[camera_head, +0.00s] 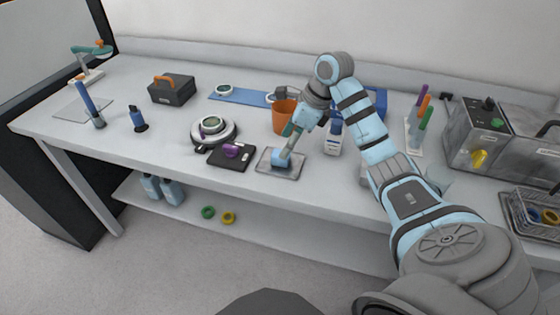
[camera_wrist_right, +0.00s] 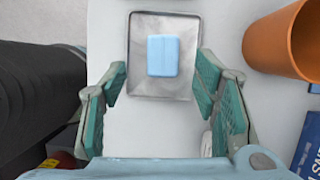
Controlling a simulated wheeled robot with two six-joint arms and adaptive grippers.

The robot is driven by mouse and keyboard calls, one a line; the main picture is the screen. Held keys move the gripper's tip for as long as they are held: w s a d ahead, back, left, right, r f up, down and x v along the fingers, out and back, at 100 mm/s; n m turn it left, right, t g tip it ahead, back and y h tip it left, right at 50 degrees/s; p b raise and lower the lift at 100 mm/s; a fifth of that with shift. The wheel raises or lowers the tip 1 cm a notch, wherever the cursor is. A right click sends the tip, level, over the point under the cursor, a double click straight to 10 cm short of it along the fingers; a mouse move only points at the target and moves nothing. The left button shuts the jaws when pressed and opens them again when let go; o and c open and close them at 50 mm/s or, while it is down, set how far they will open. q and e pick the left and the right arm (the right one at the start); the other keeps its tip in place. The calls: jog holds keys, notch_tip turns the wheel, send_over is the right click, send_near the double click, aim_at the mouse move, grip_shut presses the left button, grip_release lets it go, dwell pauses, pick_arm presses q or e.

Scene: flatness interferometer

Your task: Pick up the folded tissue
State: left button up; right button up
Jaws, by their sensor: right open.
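The folded tissue (camera_wrist_right: 163,56) is a light blue rounded block lying flat on a shallow metal tray (camera_wrist_right: 141,88). In the head view the tissue (camera_head: 281,160) shows on the tray (camera_head: 290,172) near the front edge of the table, partly covered by my gripper. My right gripper (camera_wrist_right: 162,92) is open and empty, with its teal fingers spread on either side of the lower tray area. In the head view the right gripper (camera_head: 289,151) points down over the tissue. I cannot tell the exact height between them. My left gripper is not in view.
An orange cup (camera_head: 284,116) stands just behind the tray. A white bottle (camera_head: 333,138) is to its right. A metal machine (camera_head: 478,135) stands at the right.

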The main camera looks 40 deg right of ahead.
jog(key=x, duration=0.4)
jog(key=shift+w+d+f, duration=0.1)
jog(key=shift+w+f, duration=0.05)
jog(key=shift+w, duration=0.1)
jog(key=c, duration=0.8)
jog(key=shift+c, duration=0.2)
notch_tip(320, 180, up, 20)
jog(key=p, duration=1.3)
jog(key=shift+p, duration=0.3)
jog(key=shift+c, duration=0.2)
